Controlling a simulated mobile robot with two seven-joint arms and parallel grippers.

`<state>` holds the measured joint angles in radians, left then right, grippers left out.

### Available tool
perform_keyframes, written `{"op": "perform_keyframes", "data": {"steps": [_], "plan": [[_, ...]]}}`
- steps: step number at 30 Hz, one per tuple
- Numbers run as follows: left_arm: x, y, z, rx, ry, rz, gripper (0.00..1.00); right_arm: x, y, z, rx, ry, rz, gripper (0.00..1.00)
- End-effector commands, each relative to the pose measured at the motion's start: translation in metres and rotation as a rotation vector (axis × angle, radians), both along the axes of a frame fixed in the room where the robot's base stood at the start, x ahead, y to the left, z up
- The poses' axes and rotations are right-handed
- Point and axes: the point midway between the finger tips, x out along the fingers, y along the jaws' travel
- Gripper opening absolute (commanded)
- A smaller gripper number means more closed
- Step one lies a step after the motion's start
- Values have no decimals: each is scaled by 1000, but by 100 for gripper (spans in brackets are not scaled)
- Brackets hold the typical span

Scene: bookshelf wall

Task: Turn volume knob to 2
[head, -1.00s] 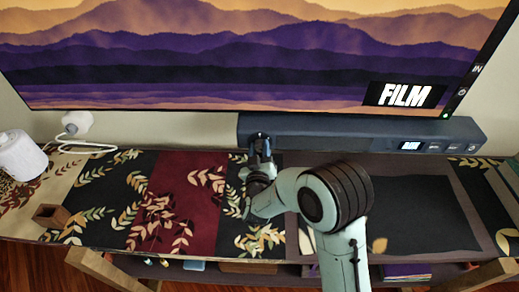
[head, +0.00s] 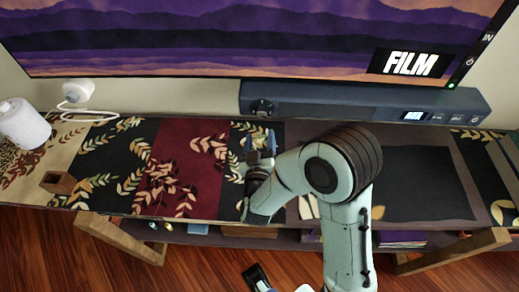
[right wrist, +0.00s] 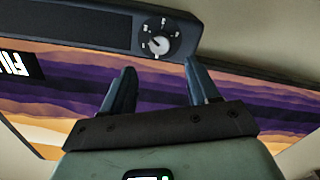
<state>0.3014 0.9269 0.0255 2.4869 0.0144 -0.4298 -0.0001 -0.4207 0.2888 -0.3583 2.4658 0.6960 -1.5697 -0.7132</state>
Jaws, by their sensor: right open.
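The volume knob (head: 262,107) is a round dark dial at the left end of the long dark soundbar (head: 330,103), below the screen. My left gripper cannot be made out.
A large screen (head: 230,50) with purple hills hangs above the soundbar. A small display (head: 413,116) and buttons are at the soundbar's right end.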

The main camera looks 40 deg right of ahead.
Motion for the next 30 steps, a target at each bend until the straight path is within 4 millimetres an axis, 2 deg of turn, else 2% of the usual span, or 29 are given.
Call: {"op": "perform_keyframes", "data": {"steps": [2, 4, 9, 30], "plan": [[0, 0, 1, 0, 1, 0, 0, -13, 12, 0, -1, 2, 5, 60], [-3, 0, 12, -1, 12, -3, 0, -18, 17, 3, -3, 6, 2, 60], [-8, 0, 21, -4, 29, -6, 0, -28, 24, 2, -2, 2, 1, 60], [-9, 0, 24, -6, 34, -8, 0, -31, 26, 4, -1, -1, 0, 60]]}}
